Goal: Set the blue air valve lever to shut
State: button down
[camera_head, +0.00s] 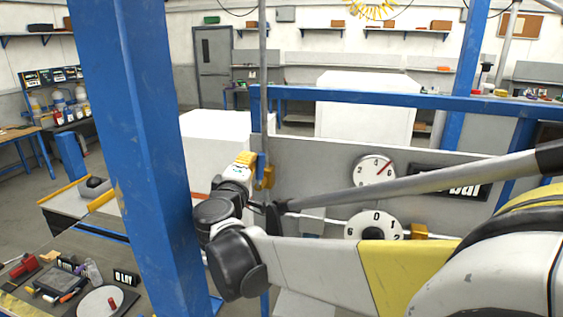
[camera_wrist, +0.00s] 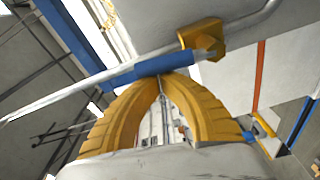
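The blue lever (camera_wrist: 125,75) is a long bar in the wrist view, lying nearly along a thin grey pipe (camera_wrist: 45,104). A yellow valve-like fitting (camera_wrist: 203,38) sits near its right end. My gripper (camera_wrist: 160,80) has two ribbed yellow fingers whose tips meet just at the lever's lower edge. They look shut, with nothing seen between the tips; whether they touch the lever is unclear.
A blue post (camera_head: 140,150) stands left of my arm. A grey panel (camera_head: 310,170) behind carries an upper round gauge (camera_head: 374,170), a lower dial (camera_head: 374,227) and a black sign (camera_head: 450,182). A yellow fitting (camera_head: 419,231) sits beside the lower dial. A cluttered bench (camera_head: 60,250) is at left.

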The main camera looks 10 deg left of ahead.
jog(key=shift+d, duration=0.1)
jog(key=d+m+b, duration=0.1)
jog(key=m, duration=0.1)
jog(key=d+m+b, duration=0.1)
jog(key=m, duration=0.1)
jog(key=shift+s+d+t, duration=0.1)
jog(key=shift+d+t, duration=0.1)
jog(key=shift+t, duration=0.1)
jog(key=d+f+m+h+b, duration=0.2)
jog(key=d+f+m+b, duration=0.2)
jog(key=m, duration=0.8)
jog(key=shift+s+d+f+t+b, duration=0.25)
jog(key=shift+d+t+b, duration=0.15)
jog(key=shift+d+b, duration=0.5)
jog(key=shift+d, duration=0.25)
jog(key=shift+f, duration=0.1)
